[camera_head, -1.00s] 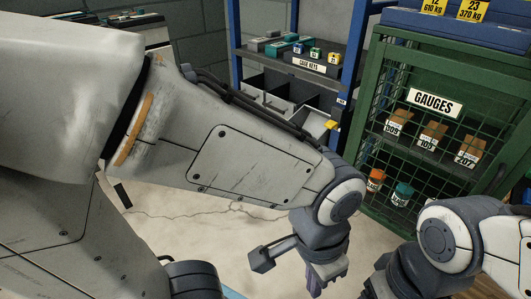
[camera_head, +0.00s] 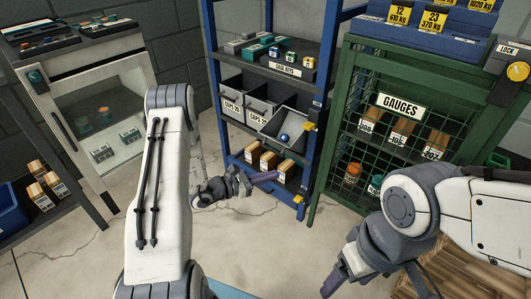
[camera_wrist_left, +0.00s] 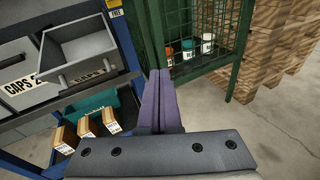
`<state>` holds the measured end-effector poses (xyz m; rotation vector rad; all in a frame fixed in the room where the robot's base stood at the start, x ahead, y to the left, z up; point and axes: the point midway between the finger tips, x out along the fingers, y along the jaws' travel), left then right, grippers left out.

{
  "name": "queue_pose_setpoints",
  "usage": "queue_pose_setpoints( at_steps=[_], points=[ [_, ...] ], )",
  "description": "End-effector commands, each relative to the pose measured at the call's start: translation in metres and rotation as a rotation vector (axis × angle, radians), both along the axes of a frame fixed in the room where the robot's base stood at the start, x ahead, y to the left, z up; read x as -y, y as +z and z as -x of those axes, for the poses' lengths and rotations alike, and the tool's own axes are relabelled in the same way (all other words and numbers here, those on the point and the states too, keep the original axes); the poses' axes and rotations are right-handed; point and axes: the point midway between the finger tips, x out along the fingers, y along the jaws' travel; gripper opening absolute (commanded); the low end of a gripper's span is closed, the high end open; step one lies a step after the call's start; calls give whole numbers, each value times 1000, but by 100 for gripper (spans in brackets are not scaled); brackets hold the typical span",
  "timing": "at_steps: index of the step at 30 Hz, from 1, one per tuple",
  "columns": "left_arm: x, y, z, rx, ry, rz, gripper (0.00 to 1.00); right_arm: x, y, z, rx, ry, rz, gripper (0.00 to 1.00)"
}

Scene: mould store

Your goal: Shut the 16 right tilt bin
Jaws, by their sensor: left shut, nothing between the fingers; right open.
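My left gripper (camera_head: 265,177) is shut and empty. It is below and in front of the open bin, apart from it, near the lower shelf. Its purple fingers (camera_wrist_left: 160,95) point forward in the left wrist view, to the right of the bin. My right gripper (camera_head: 343,283) is open and low in front of the green cage; its fingers are partly cut off.
Other grey bins (camera_head: 231,105) sit left of the open one. Small cartons (camera_head: 268,163) stand on the lower shelf. A green mesh cage (camera_head: 345,130) marked GAUGES stands at right, close to the blue post. A glass-fronted cabinet (camera_head: 100,115) is at left. Bare floor lies between.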

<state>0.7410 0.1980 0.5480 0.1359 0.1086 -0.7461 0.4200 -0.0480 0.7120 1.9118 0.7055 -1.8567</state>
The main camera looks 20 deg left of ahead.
Motion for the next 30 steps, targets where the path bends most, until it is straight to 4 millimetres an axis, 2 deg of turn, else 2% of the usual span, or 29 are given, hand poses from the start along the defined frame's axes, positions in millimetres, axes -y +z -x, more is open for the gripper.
queue_pose_setpoints(
  at_steps=[1, 3, 6, 9, 14, 25, 30],
  points=[
    [-31, -15, -2, -19, 116, 28, 0, 0, 5, 0, 0, 0, 0, 77],
    [-64, -31, -2, -30, 243, 51, 0, 0, 7, 0, 0, 0, 0, 77],
    [-93, -46, 0, -38, 357, 69, 0, 0, 9, 0, 0, 0, 0, 77],
    [-104, -54, -1, -40, 403, 74, 0, 0, 8, 0, 0, 0, 0, 77],
    [-98, -59, -19, -38, 405, 73, 0, 0, 1, 0, 0, 0, 0, 77],
    [-71, -70, -92, -38, 403, 74, 0, 0, -21, 0, 0, 0, 0, 77],
    [-64, -53, -111, -38, 405, 74, 0, 0, -24, 0, 0, 0, 0, 77]
  ],
)
